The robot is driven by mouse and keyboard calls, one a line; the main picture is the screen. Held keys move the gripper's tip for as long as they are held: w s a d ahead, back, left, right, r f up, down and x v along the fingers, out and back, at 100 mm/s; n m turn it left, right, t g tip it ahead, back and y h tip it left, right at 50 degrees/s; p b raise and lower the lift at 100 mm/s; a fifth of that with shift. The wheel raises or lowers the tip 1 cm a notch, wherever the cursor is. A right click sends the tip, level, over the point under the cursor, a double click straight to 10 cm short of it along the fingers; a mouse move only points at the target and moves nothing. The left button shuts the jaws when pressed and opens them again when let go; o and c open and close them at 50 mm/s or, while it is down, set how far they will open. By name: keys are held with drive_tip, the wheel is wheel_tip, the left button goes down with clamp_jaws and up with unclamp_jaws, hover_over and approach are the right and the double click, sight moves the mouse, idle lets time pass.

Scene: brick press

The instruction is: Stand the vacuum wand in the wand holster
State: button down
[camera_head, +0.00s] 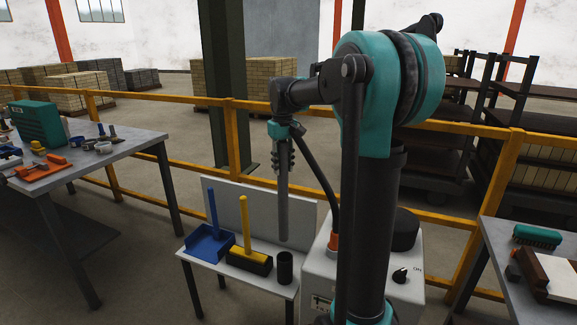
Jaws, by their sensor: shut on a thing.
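My gripper (282,168) points down and is shut on the grey vacuum wand (284,212). The wand hangs nearly upright below the fingers. A dark hose (318,170) curves from near the gripper down to the vacuum. The wand holster (285,270) is a short black open-topped tube on the small light-grey stand. The wand's lower end shows just above the holster's mouth in the picture, apart from it. How far apart they are in depth I cannot tell.
A yellow-handled brush (247,250) and a blue dustpan (211,243) stand left of the holster. The white vacuum body (405,280) is close on the right. A yellow railing (345,205) runs behind. Tables with tools (85,160) and a green brush (537,237) flank the area.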

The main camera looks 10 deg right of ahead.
sight(284, 177)
drive_tip(key=shift+w+d+f, duration=0.15)
drive_tip(key=shift+f, duration=0.4)
drive_tip(key=shift+w+d+f, duration=0.1)
drive_tip(key=shift+w+f, duration=0.05)
drive_tip(key=shift+f, duration=7.8)
drive_tip(key=c, duration=1)
unclamp_jaws()
wheel_tip(284, 177, up, 12)
drive_tip(key=shift+s+f, duration=0.1)
